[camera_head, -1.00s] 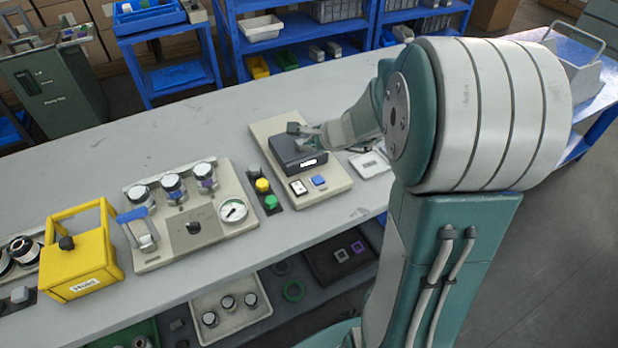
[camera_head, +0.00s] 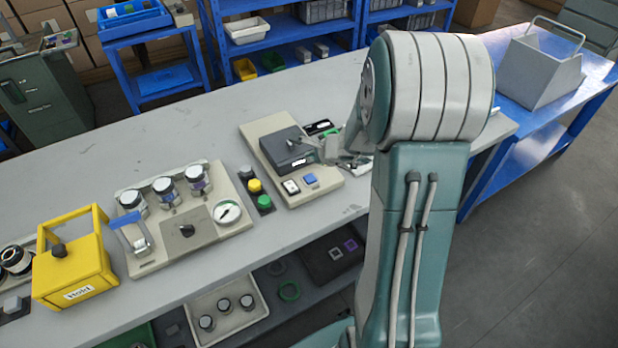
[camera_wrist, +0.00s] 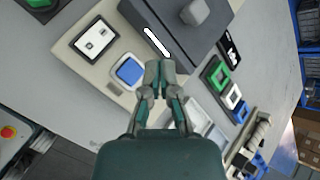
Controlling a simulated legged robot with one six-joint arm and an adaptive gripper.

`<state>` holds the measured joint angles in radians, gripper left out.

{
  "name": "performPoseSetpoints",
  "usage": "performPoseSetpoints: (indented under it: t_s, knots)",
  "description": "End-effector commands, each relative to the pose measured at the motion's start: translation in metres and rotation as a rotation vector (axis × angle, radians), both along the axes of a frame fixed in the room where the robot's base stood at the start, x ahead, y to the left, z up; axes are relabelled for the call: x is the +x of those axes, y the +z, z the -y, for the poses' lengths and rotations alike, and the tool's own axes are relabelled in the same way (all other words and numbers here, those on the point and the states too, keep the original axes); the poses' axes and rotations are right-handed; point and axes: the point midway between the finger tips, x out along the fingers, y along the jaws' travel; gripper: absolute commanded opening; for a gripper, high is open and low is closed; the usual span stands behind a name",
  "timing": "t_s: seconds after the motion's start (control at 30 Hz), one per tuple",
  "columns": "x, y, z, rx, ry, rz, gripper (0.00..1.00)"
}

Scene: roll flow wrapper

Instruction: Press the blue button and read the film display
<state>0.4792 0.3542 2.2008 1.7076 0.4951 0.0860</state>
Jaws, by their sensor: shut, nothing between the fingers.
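The blue button (camera_head: 310,180) is a square key on the near end of a beige panel (camera_head: 325,194), beside a white rocker switch (camera_head: 291,187). It also shows in the wrist view (camera_wrist: 130,72). A dark grey box (camera_head: 284,145) on the panel carries a small lit white display (camera_wrist: 157,42); its text is too small to read. My gripper (camera_wrist: 160,72) is shut and empty. In the wrist view its fingertips appear just right of the blue button, below the display. Whether they touch anything, I cannot tell. In the head view my gripper is at the panel's right side.
A strip with yellow and green buttons (camera_head: 256,188) lies left of the panel. Further left are a plate with several knobs and a gauge (camera_head: 227,212) and a yellow Hold box (camera_head: 75,265). Small frames, green, white and blue (camera_wrist: 228,92), lie right of the panel.

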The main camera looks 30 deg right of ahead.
Motion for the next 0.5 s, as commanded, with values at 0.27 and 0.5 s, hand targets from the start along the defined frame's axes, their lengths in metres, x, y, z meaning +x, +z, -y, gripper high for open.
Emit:
performPoseSetpoints:
  t_s: [0.27, 0.5]
  knots:
    - [0.000, -0.036, 0.000, 0.004, 0.000, -0.002, 0.00]
    - [0.000, -0.052, 0.000, 0.001, 0.000, -0.001, 0.00]
